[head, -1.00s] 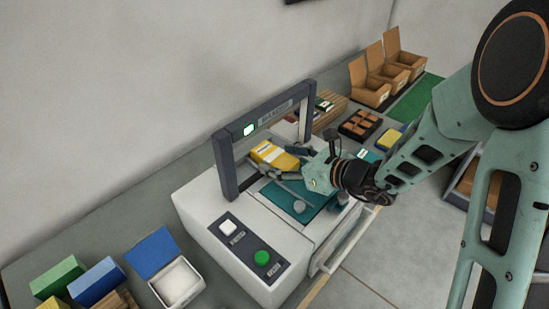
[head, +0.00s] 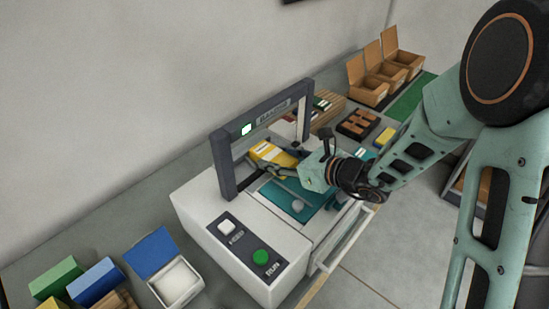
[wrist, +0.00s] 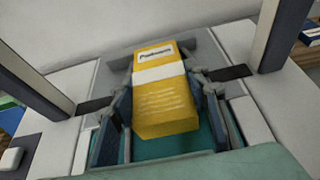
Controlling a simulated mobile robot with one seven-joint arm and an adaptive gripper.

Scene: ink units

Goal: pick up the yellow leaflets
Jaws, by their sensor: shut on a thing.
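The yellow leaflets (head: 271,153) form a thick stack with a white band around the middle. They are at the machine's arch in the head view. In the wrist view the stack (wrist: 163,105) lies between my two fingers, its printed top face showing. My gripper (wrist: 166,112) is shut on the stack, one finger against each long side. In the head view my gripper (head: 285,166) reaches in from the right, and its fingers are partly hidden. The teal bed of the machine (head: 279,197) lies beneath.
The white banding machine (head: 195,205) has a dark arch (head: 224,165) with posts close to my gripper. Its front panel has a white button (head: 227,228) and a green button (head: 261,257). Cardboard boxes (head: 369,92) stand at the back right. An open white box (head: 177,282) stands at the front left.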

